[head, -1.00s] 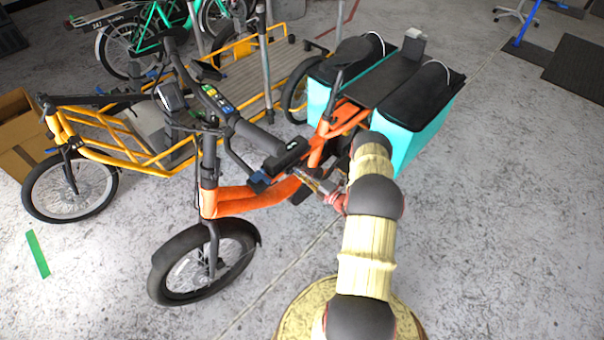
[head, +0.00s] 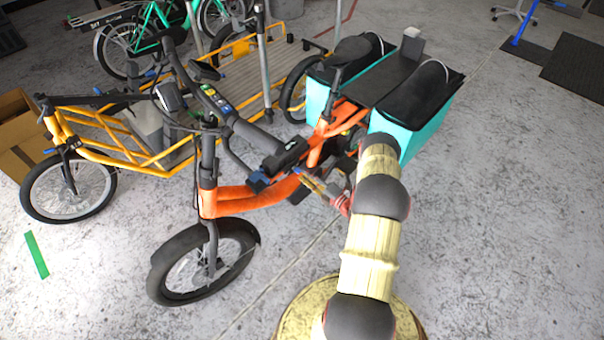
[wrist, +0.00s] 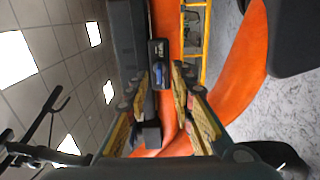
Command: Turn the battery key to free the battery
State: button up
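The orange cargo bike (head: 235,202) stands upright with its black battery (head: 284,158) on the frame. In the wrist view the dark battery (wrist: 128,45) runs along the left of the orange tube. A black lock housing (wrist: 158,48) with a blue key (wrist: 161,72) sits beside it, straight ahead. My gripper (wrist: 168,72) has its two yellow-padded fingers apart, with the tips on either side of the key's line. I cannot tell whether they touch the key. In the head view my gripper (head: 308,180) is close to the frame just below the battery.
The bike's teal panniers (head: 405,137) stand near my arm on the right. A yellow cargo bike (head: 120,150) stands close behind on the left. The handlebar (head: 255,136) reaches over the battery's left side.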

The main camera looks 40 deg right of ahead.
jog(key=s, duration=0.8)
jog(key=shift+s+d, duration=0.35)
jog(key=shift+s, duration=0.1)
